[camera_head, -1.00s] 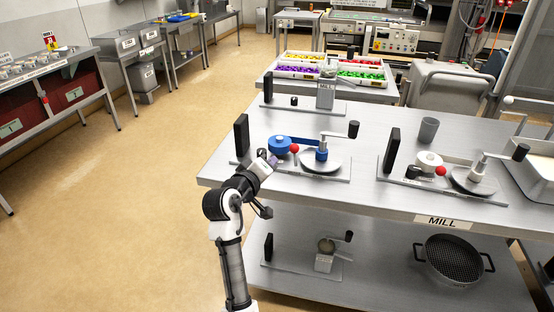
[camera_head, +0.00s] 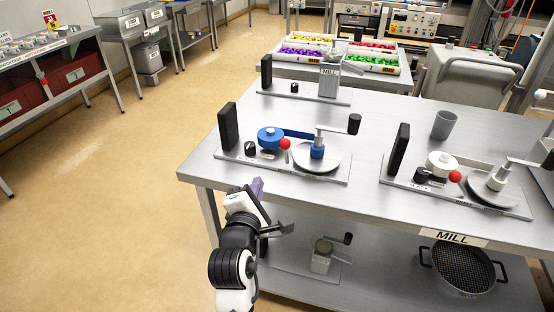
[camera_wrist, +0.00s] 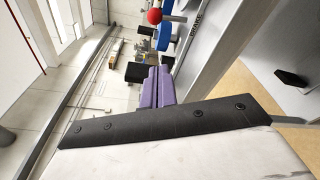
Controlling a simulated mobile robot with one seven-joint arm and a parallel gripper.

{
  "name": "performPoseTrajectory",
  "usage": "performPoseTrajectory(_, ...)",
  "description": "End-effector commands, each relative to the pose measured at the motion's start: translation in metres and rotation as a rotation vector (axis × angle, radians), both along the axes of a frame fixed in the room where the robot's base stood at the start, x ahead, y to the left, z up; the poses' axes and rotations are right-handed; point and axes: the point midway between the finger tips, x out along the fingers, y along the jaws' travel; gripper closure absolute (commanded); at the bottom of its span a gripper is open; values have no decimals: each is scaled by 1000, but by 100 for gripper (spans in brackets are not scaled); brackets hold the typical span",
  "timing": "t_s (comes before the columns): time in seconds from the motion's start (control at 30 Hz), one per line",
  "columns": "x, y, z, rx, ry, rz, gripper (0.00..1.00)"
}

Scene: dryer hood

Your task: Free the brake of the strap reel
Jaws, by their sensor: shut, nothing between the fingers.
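A blue reel (camera_head: 270,137) with a blue strap (camera_head: 300,134) sits on a metal plate on the table. The strap runs to a blue hub (camera_head: 317,152) with a crank over a round metal disc (camera_head: 316,163). Beside the reel are a red ball (camera_head: 285,144) and a black knob (camera_head: 251,146). My gripper (camera_head: 257,188), with purple fingers, is shut and empty, off the table's front edge and apart from the reel. In the wrist view the purple fingers (camera_wrist: 156,90) point towards the red ball (camera_wrist: 155,16) and blue reel (camera_wrist: 166,37).
A similar station with a white reel (camera_head: 441,163) stands to the right. A black upright block (camera_head: 228,129) stands left of the blue reel. A small mill (camera_head: 328,80) stands behind, and a grey cup (camera_head: 444,124) at right. The lower shelf holds a black basket (camera_head: 465,268).

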Motion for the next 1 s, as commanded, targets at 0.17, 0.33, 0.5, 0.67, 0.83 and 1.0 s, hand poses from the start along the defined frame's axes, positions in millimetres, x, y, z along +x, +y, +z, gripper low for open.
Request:
performPoseTrajectory(0.17,10,-2,-6,0,-6,-1,100)
performPoseTrajectory(0.33,25,-4,0,-4,1,-1,100)
performPoseTrajectory(0.5,63,-11,-1,-4,2,-1,100)
performPoseTrajectory(0.67,93,-19,-3,-3,3,-2,100)
performPoseTrajectory(0.83,106,-37,3,-2,2,-1,100)
performPoseTrajectory(1.0,112,-45,4,-2,1,0,100)
